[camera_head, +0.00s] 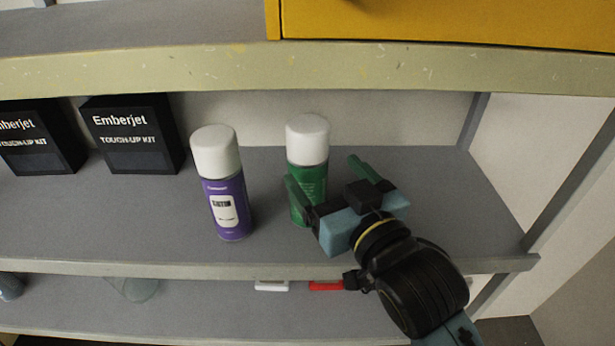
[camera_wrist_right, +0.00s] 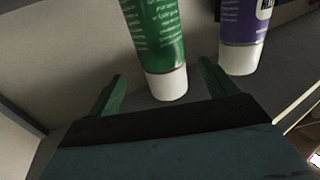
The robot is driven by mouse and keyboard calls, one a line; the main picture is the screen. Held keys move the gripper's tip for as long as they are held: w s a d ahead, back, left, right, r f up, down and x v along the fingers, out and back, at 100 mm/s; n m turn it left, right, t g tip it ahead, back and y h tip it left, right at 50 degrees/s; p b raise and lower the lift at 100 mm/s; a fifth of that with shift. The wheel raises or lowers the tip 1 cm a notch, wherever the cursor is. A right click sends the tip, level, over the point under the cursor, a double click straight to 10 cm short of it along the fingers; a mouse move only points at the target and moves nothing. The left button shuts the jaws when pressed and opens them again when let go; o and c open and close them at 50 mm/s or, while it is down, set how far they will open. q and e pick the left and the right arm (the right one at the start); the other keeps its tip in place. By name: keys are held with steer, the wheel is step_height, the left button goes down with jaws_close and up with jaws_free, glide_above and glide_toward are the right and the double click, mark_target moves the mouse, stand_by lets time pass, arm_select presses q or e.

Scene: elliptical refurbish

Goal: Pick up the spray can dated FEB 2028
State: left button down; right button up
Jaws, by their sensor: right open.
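A green spray can (camera_head: 311,180) with a white cap stands upright on the middle shelf. A purple spray can (camera_head: 230,207) with a white cap and a white label stands to its left. No date is readable on either can. My right gripper (camera_head: 322,170) is open at the green can, its left finger overlapping the can's lower part in the head view. In the right wrist view, the green can (camera_wrist_right: 157,40) is beyond and between the open fingers (camera_wrist_right: 160,80), and the purple can (camera_wrist_right: 242,35) is to the right, outside them. My left gripper is not in view.
Black Emberjet touch-up kit boxes (camera_head: 134,135) stand at the left on the grey shelf (camera_head: 430,210). A shelf beam (camera_head: 200,72) and a yellow box (camera_head: 440,22) are above. White and red items (camera_head: 325,286) lie on the shelf below. The shelf's right end is free.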

mark_target(320, 166)
steer(key=shift+x, duration=0.85)
steer(key=shift+w+a+r, duration=0.1)
steer(key=shift+w+a, duration=0.05)
steer(key=shift+w, duration=0.25)
steer(key=shift+w+a, duration=0.2)
steer(key=shift+w, duration=0.15)
steer(key=x, duration=0.1)
steer(key=p+x, duration=0.1)
steer(key=x, duration=0.1)
steer(key=shift+w+a+r, duration=0.2)
steer(key=shift+a+r, duration=0.05)
steer(key=shift+a, duration=0.05)
steer(key=shift+w+a, duration=0.25)
steer(key=shift+w, duration=0.2)
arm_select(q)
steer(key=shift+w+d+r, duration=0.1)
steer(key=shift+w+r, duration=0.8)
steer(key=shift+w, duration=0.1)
arm_select(e)
steer(key=shift+f, duration=0.1)
steer(key=c, duration=1.3)
steer(key=shift+c, duration=0.5)
